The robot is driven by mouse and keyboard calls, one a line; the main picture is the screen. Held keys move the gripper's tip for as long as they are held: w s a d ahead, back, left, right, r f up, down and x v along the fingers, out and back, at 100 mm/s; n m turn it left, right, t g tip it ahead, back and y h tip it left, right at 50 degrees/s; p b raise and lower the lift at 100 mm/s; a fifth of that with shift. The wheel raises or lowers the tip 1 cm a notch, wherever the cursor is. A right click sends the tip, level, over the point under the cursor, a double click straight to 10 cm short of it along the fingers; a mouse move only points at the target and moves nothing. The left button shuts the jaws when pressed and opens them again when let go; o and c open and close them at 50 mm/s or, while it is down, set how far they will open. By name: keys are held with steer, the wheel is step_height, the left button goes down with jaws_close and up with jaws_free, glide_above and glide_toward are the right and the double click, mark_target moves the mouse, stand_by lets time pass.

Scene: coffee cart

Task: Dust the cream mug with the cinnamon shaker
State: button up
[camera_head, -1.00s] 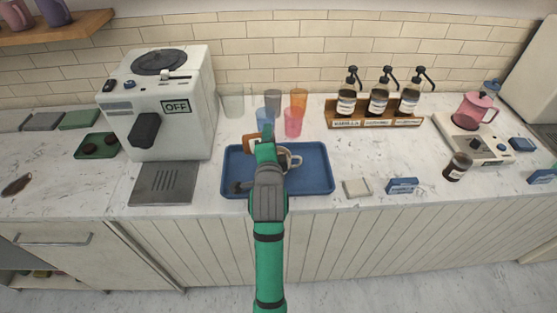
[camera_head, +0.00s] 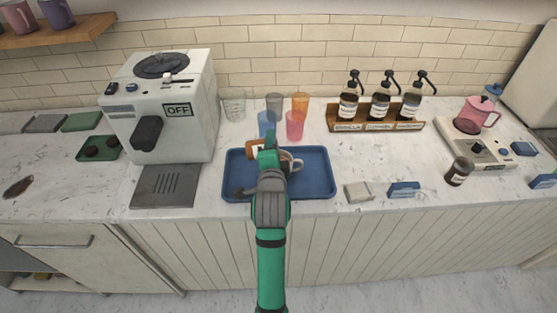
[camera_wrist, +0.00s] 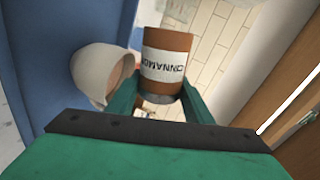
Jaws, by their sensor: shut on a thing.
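My gripper (camera_wrist: 163,104) is shut on the cinnamon shaker (camera_wrist: 167,45), a brown cylinder with a white label and a grey end. In the head view the shaker (camera_head: 252,149) shows at the left of my fingers and looks tilted on its side. The cream mug (camera_wrist: 97,72) is close beside the shaker in the wrist view. In the head view the mug (camera_head: 297,165) is over the blue tray (camera_head: 318,187), partly hidden behind my gripper, with its handle to the right. I cannot tell whether any cinnamon is falling.
Coloured cups (camera_head: 295,125) stand just behind the tray. A white machine (camera_head: 160,110) is on the left, and a rack of pump bottles (camera_head: 375,123) is at back right. A small pale block (camera_head: 358,192) and a dark jar (camera_head: 458,172) lie to the right.

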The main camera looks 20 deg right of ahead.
steer(key=shift+r, duration=0.1)
steer(key=shift+w+r+n, duration=0.1)
steer(key=shift+r+n, duration=0.15)
steer(key=shift+n, duration=0.35)
steer(key=shift+d+r+h, duration=0.1)
steer(key=shift+d+h, duration=0.15)
steer(key=shift+h, duration=0.05)
steer(key=shift+a, duration=0.2)
steer(key=shift+n, duration=0.3)
steer(key=shift+d+r, duration=0.1)
steer(key=shift+r, duration=0.05)
steer(key=shift+s+r+n, duration=0.2)
steer(key=shift+r+n, duration=0.1)
steer(key=shift+n, duration=0.4)
steer(key=shift+w, duration=0.1)
